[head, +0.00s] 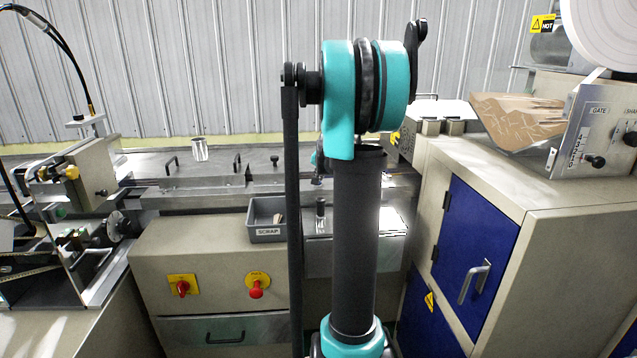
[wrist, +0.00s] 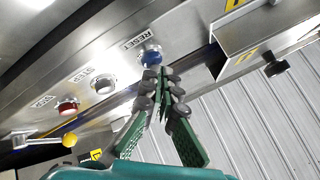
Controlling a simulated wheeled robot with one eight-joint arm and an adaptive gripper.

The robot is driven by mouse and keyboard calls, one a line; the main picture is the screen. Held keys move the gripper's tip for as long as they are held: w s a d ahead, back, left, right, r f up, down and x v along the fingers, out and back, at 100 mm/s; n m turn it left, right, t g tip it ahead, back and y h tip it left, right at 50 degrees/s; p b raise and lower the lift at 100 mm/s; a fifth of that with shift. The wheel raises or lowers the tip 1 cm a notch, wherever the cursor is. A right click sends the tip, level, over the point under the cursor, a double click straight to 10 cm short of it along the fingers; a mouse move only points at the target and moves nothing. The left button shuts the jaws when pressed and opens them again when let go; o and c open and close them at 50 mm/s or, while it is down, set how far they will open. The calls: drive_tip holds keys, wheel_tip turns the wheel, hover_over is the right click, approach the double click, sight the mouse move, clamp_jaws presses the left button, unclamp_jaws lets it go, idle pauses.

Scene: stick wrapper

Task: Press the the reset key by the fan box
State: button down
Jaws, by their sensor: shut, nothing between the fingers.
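The reset key is a round blue button (wrist: 151,57) under a RESET label on a sloped metal panel (wrist: 110,48) in the wrist view. My gripper (wrist: 161,78) is shut and empty, its fingertips together right at the blue button and overlapping its lower edge in the picture. I cannot tell whether they touch it or whether it is pushed in. In the head view my arm stands in front of the panel and hides the button and most of the gripper. I cannot tell for sure which thing is the fan box.
In the wrist view a pale button (wrist: 104,84) and a red button (wrist: 67,107) sit in the same row, with a yellow-knobbed lever (wrist: 68,140) beyond. A metal bracket (wrist: 262,40) with a black knob is at right. The head view shows a scrap bin (head: 266,234) and a blue-doored cabinet (head: 478,236).

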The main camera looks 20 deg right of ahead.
drive_tip(key=shift+f, duration=0.2)
idle(0.5)
drive_tip(key=shift+r, duration=0.9)
drive_tip(key=shift+r, duration=2.5)
drive_tip(key=shift+s, duration=0.15)
